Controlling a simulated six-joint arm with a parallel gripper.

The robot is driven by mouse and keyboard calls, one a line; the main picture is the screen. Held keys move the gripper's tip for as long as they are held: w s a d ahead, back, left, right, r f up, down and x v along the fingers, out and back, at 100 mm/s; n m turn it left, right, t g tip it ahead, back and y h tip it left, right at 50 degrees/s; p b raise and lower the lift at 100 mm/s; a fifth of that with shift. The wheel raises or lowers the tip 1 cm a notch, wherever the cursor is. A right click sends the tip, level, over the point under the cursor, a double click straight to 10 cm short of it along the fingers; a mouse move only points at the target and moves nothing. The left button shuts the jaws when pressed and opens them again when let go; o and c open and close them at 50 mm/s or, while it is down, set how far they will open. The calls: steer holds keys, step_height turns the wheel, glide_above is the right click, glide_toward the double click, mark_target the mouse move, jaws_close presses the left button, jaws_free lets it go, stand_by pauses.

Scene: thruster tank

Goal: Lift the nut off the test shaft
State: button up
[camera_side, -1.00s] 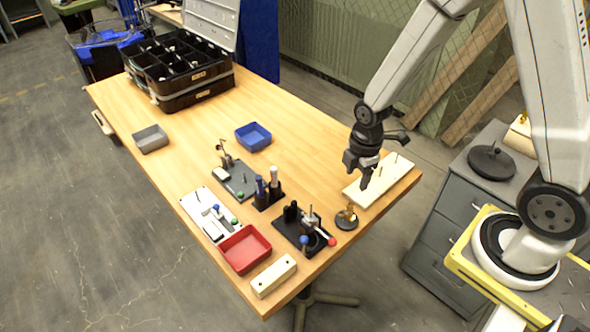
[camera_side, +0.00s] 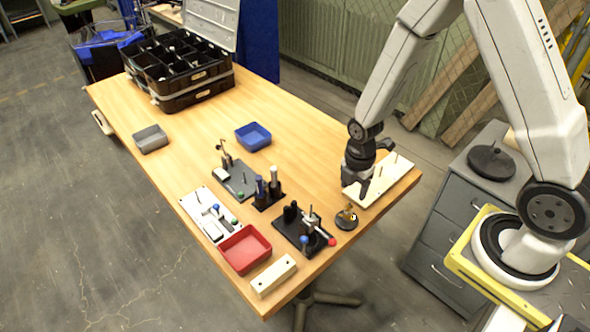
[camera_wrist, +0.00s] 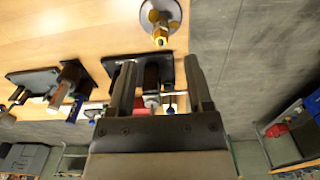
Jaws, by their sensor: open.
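A small brass-coloured piece (camera_side: 348,211), which looks like the nut on its shaft, stands on a round dark base (camera_side: 345,223) near the table's right front edge. In the wrist view the brass piece (camera_wrist: 160,30) is at the top centre, beyond my fingertips, on its round base (camera_wrist: 172,12). The nut's exact fit on the shaft is too small to tell. My gripper (camera_side: 364,190) is above and behind it in the side view, over the near end of a cream board. In the wrist view my gripper (camera_wrist: 161,62) is open, with nothing held between its fingers.
The cream board (camera_side: 393,178) carries upright pins. A black fixture (camera_side: 290,232) with a red-knobbed lever stands left of the round base. A red tray (camera_side: 245,250), cream block (camera_side: 273,275), blue tray (camera_side: 253,136) and black case (camera_side: 180,75) are farther off. The table's middle is clear.

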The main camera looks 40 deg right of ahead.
mark_target(349, 207)
steer(key=shift+f, duration=0.25)
steer(key=shift+f, duration=2.5)
jaws_close()
